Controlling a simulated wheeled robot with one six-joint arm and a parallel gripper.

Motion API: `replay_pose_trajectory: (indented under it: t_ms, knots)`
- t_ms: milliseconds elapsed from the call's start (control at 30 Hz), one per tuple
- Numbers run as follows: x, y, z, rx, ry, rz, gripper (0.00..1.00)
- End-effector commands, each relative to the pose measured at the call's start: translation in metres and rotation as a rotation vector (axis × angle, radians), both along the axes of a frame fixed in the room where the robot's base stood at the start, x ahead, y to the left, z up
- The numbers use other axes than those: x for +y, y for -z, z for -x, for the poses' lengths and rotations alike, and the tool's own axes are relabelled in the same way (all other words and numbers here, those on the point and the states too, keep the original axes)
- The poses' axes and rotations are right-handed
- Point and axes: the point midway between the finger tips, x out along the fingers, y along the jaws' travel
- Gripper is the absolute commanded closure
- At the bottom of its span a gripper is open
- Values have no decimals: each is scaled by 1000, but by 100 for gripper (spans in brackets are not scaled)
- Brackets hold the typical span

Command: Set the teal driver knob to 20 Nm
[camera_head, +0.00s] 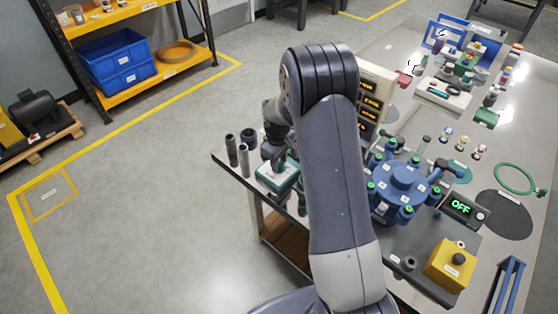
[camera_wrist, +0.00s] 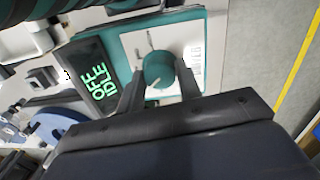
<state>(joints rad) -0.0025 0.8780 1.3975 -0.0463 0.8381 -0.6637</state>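The teal driver knob (camera_wrist: 158,70) stands on the white face of a teal-edged driver unit (camera_wrist: 205,30) in the wrist view. Beside it a dark display (camera_wrist: 92,75) reads "OFF" and "IDLE" in green. My gripper (camera_wrist: 159,72) has one finger on each side of the knob. The fingers look apart, with narrow gaps to the knob; I cannot tell if either touches it. The scale print by the knob is too small to read. In the head view the driver unit (camera_head: 275,182) is at the table's left edge, with my gripper (camera_head: 274,155) over it, partly hiding it.
Dark cylinders (camera_head: 232,150) stand left of the driver unit. A blue flanged fixture (camera_head: 402,180) with green-tipped bolts, a display (camera_head: 462,208) reading "OFF" and a yellow box (camera_head: 450,265) stand to the right. The floor left of the table is clear.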

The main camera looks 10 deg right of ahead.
Motion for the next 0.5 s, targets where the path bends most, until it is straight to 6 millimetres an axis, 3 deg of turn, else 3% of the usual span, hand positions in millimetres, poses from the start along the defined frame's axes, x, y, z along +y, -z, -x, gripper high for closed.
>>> replay_pose_trajectory:
  t_ms: [233, 500]
  knots:
    - [0, 0, 0, -1, 0, 1, 89]
    - [0, 0, 0, -2, 28, 0, 89]
